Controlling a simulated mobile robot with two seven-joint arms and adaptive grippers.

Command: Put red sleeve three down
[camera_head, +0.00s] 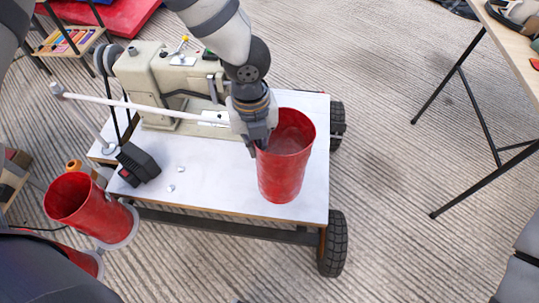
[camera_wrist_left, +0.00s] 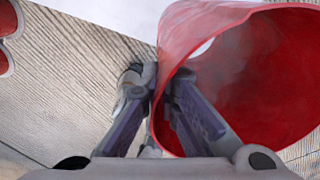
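A red sleeve (camera_head: 283,170), an open-topped tapered cup shape, is upright over the right part of a white cart top (camera_head: 215,185). Whether its base touches the top I cannot tell. My left gripper (camera_head: 258,140) comes from above and pinches the sleeve's left rim. In the left wrist view, the sleeve's wall (camera_wrist_left: 240,75) passes between the fingers (camera_wrist_left: 163,85), one inside and one outside. Another red sleeve (camera_head: 88,208) sits tilted in a ring holder at left, with part of a further red one below it. My right gripper is not in view.
A beige machine (camera_head: 165,80) with a white rod (camera_head: 135,103) stands on the cart behind and left of the sleeve. A black block (camera_head: 138,165) lies at the cart's left. Wheels (camera_head: 332,245) flank the right edge. A wooden table (camera_head: 515,45) stands at far right.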

